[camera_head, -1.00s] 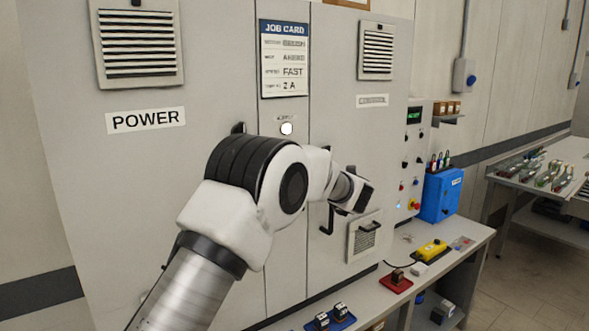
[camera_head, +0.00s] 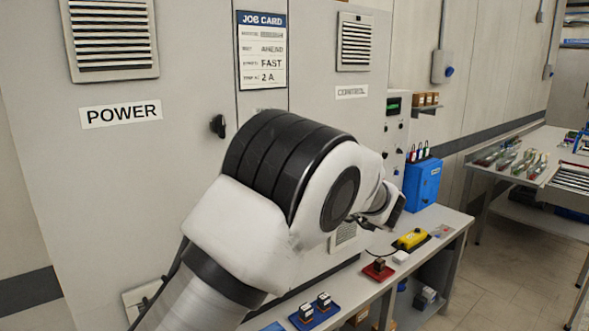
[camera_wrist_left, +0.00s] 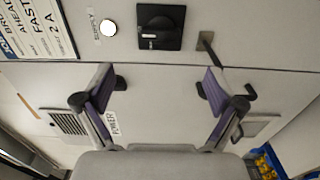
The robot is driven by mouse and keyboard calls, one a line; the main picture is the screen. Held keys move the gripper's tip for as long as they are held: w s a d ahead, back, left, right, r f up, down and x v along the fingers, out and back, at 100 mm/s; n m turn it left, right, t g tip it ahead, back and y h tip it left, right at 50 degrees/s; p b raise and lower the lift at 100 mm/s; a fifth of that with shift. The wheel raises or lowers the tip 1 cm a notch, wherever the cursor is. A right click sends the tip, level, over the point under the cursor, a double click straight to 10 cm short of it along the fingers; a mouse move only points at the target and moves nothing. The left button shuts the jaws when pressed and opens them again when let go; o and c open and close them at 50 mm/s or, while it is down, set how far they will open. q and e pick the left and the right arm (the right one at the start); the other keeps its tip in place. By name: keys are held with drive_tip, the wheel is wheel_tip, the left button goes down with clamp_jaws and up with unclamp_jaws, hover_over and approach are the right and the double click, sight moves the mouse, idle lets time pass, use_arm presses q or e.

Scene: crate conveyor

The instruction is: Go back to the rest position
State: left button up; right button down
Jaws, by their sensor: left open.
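My left gripper (camera_wrist_left: 157,84) is open and empty in the left wrist view, its two fingers wide apart in front of the grey cabinet. In the head view my left arm comes up from the bottom and bends right at a large elbow. The gripper end (camera_head: 396,211) there is small and mostly hidden behind the arm, near the bench. My right gripper is in neither view.
The grey cabinet (camera_head: 180,60) fills the left. The wrist view shows its black rotary switch (camera_wrist_left: 161,26), lamp (camera_wrist_left: 108,28) and door handle (camera_wrist_left: 208,46). The bench (camera_head: 450,222) carries a blue box (camera_head: 421,185), yellow pendant (camera_head: 411,239) and red tray (camera_head: 378,272).

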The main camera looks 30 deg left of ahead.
use_arm(q)
drive_tip(key=shift+a+f, duration=0.1)
idle(0.5)
drive_tip(key=s+f+m+t+h, duration=0.1)
drive_tip(key=s+f+m+h, duration=0.15)
drive_tip(key=f+m, duration=0.7)
drive_tip(key=s+f+m+t+h, duration=0.1)
drive_tip(key=s+f+m+h, duration=0.2)
drive_tip(key=f, duration=1.1)
drive_tip(key=s+f+m+t+h, duration=0.1)
drive_tip(key=f+m+h, duration=0.2)
drive_tip(key=f+m, duration=0.65)
drive_tip(key=s+d+f+m+g+h, duration=0.3)
drive_tip(key=s+f, duration=0.7)
drive_tip(key=s, duration=0.2)
drive_tip(key=s+d+f+m+g+h, duration=0.3)
drive_tip(key=s+f+g, duration=0.1)
drive_tip(key=s+f, duration=0.7)
drive_tip(key=s+d+m+g+h, duration=0.2)
drive_tip(key=s+m+g, duration=0.1)
drive_tip(key=s, duration=0.9)
drive_tip(key=shift+s+d+r, duration=0.15)
drive_tip(key=shift+s+d, duration=0.1)
drive_tip(key=shift+s, duration=0.15)
